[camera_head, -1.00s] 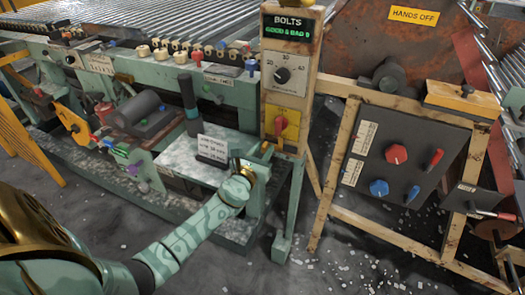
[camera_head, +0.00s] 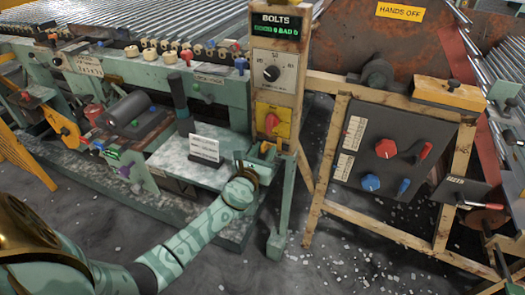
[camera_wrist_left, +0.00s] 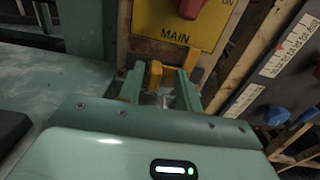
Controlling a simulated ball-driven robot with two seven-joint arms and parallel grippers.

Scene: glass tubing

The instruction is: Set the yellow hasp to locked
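The yellow hasp (camera_wrist_left: 155,75) is a small upright yellow piece low on the wooden post, below the yellow MAIN switch plate (camera_wrist_left: 178,22). In the left wrist view it stands between the two green fingers of my left gripper (camera_wrist_left: 160,88), with a gap visible on either side. The fingers are open around it. Whether the hasp is set to locked cannot be told. My right gripper is not in view.
A white-topped bench (camera_head: 175,160) with a small sign card (camera_head: 204,149) lies left of the gripper. A dark panel (camera_head: 400,150) with red and blue knobs stands to the right on a wooden frame. The floor in front is open, with scattered white bits.

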